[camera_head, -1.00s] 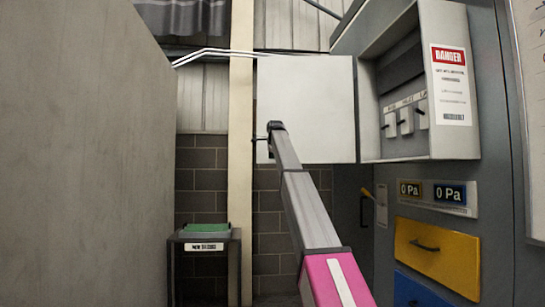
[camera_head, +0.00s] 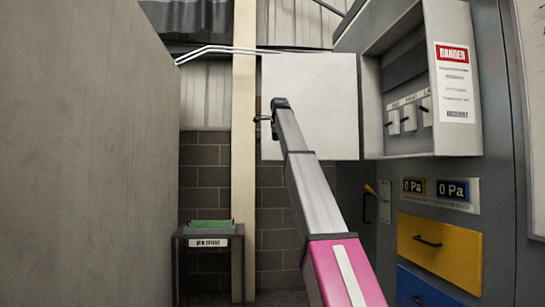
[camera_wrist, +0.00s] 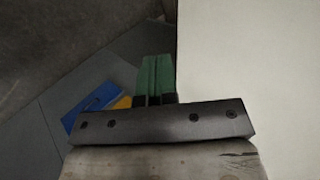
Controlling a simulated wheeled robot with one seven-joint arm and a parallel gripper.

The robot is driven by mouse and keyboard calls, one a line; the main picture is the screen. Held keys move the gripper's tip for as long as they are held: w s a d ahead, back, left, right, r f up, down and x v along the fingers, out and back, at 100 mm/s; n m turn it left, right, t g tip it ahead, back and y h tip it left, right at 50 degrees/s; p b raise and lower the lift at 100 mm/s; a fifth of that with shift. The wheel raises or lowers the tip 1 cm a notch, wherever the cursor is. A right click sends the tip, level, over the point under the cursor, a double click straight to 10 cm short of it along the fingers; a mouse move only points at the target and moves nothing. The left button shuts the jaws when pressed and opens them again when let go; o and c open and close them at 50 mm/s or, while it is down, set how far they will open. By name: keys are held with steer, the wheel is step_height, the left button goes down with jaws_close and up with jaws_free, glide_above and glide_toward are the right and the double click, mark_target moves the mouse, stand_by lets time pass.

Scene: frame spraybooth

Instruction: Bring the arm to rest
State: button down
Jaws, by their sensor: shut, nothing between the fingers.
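My arm reaches up and forward through the middle of the head view, its end in front of the open pale cabinet door (camera_head: 325,100). My gripper (camera_head: 262,118) shows small and dark at the arm's end, beside the door's left edge. In the wrist view my gripper (camera_wrist: 155,62) has its two green fingers together, with nothing between them. The pale door (camera_wrist: 250,70) fills the right of that view, close to the fingers; I cannot tell the exact gap.
An open switch cabinet (camera_head: 455,140) with a danger label stands right, above pressure displays (camera_head: 432,190), a yellow drawer (camera_head: 440,245) and a blue drawer (camera_head: 425,290). A grey wall (camera_head: 90,150) bounds the left. A small stand (camera_head: 208,232) holds a green stack (camera_head: 210,224).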

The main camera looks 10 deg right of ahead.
steer(key=s+f+n+g, duration=0.1)
steer(key=s+f+n, duration=0.25)
steer(key=f, duration=1.55)
steer(key=s+d+f+n+g, duration=0.15)
steer(key=s+f, duration=0.25)
steer(key=f, duration=1.4)
steer(key=s+f+n+g, duration=0.2)
steer(key=s+f+n, duration=0.15)
steer(key=f, duration=1.55)
steer(key=s+f+n+g, duration=0.1)
steer(key=s+f+n, duration=0.1)
steer(key=s+f, duration=0.65)
steer(key=s+f+n+g, duration=0.15)
steer(key=s+f, duration=0.35)
steer(key=f, duration=0.6)
steer(key=s+f+n+g, duration=0.1)
steer(key=s+f+n, duration=0.2)
steer(key=s+f, duration=0.4)
steer(key=s+f+n+g, duration=0.1)
steer(key=s+f+n, duration=0.2)
steer(key=s+f, duration=0.5)
steer(key=s+d, duration=0.1)
steer(key=s, duration=0.6)
steer(key=shift+s+f, duration=0.2)
steer(key=shift+f, duration=0.05)
steer(key=shift+a, duration=0.1)
